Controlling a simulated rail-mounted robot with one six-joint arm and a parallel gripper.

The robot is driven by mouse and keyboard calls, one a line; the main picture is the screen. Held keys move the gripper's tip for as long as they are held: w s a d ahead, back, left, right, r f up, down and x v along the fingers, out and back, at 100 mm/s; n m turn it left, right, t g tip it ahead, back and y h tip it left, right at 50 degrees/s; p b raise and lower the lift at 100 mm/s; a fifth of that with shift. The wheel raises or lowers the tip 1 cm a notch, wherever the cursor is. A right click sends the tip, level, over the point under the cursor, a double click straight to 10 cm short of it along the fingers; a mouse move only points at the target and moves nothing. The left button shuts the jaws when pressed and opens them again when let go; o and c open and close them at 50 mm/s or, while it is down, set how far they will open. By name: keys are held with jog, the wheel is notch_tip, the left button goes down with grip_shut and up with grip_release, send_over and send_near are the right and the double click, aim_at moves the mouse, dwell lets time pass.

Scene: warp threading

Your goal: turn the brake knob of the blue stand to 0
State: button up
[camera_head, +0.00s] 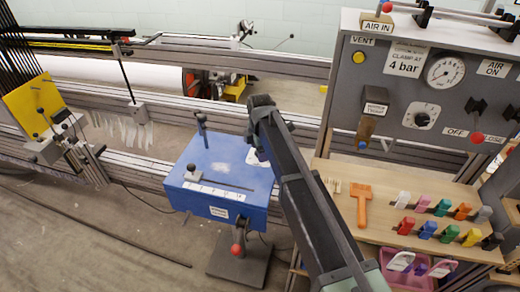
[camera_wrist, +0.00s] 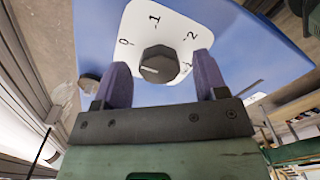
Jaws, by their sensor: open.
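The blue stand (camera_head: 205,168) is a box on a post, left of my arm in the head view. Its top also fills the upper wrist view (camera_wrist: 235,85). The dark faceted brake knob (camera_wrist: 159,62) sits on a white dial plate (camera_wrist: 172,22) marked 0, 1, 2 and a partly hidden further mark. A short pale mark shows on the knob; which number it points to is unclear. My gripper (camera_wrist: 162,70) is open, its purple fingers on either side of the knob, with visible gaps. In the head view my arm hides the knob.
The blue stand has a slotted scale and a red-knobbed lever (camera_head: 237,249) below. A wooden shelf (camera_head: 345,232) on the right holds an orange tool (camera_head: 361,200) and several coloured clips. A grey air panel (camera_head: 400,75) stands behind it. Metal rails run behind the stand.

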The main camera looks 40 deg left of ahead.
notch_tip(320, 180, up, 11)
jog(key=p, duration=1)
jog(key=shift+p, duration=0.35)
jog(key=shift+f, duration=0.1)
